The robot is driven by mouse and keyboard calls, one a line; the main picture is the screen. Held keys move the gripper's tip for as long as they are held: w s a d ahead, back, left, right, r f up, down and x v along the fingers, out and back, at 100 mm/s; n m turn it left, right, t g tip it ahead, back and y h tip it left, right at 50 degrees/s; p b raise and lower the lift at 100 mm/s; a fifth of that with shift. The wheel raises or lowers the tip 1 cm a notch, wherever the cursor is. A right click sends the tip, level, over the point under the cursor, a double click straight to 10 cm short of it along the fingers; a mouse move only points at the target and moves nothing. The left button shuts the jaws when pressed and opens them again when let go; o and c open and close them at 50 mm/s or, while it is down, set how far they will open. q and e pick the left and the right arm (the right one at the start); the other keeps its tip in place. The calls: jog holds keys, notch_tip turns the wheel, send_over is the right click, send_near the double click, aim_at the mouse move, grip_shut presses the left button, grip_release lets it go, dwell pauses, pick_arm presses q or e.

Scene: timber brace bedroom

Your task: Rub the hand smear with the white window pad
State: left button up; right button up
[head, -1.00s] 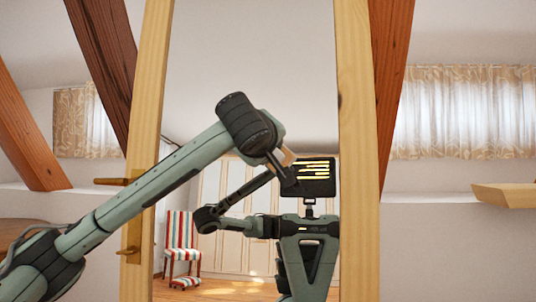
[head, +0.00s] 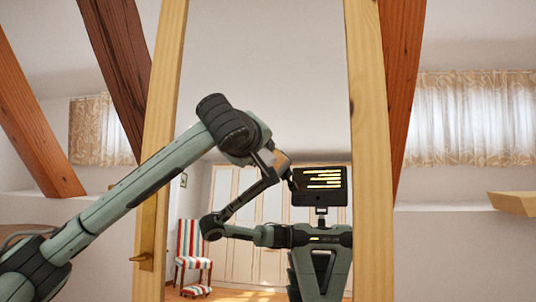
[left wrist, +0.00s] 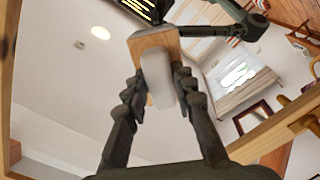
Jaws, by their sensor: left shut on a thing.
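My left gripper (head: 277,172) is in front of a tall mirror (head: 265,60) and shut on the white window pad (left wrist: 158,78). The pad shows as a pale block with a wood-coloured part between the two fingers in the left wrist view, where the gripper (left wrist: 157,88) reaches up from below. In the head view only a small tan part of the pad (head: 281,158) shows beside the dark fingers. I cannot tell whether the pad touches the glass. I cannot make out the hand smear in either view. My right gripper is not seen directly.
My own body, a striped chair and wardrobes show as reflections. Timber braces (head: 37,130) flank the mirror, and a wooden shelf (head: 513,203) juts in at the right.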

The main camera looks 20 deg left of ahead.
pick_arm(q)
jog(key=a, duration=0.3)
jog(key=s+a, duration=0.1)
jog(key=a, duration=0.2)
jog(key=s+a+b, duration=0.1)
jog(key=a, duration=0.2)
jog(key=shift+s+a+f, duration=0.1)
jog(key=shift+s+a, duration=0.05)
jog(key=shift+a, duration=0.25)
dwell(0.4)
jog(key=shift+s, duration=0.1)
jog(key=shift+v, duration=2.85)
jog(key=shift+d, duration=0.1)
jog(key=v, duration=0.3)
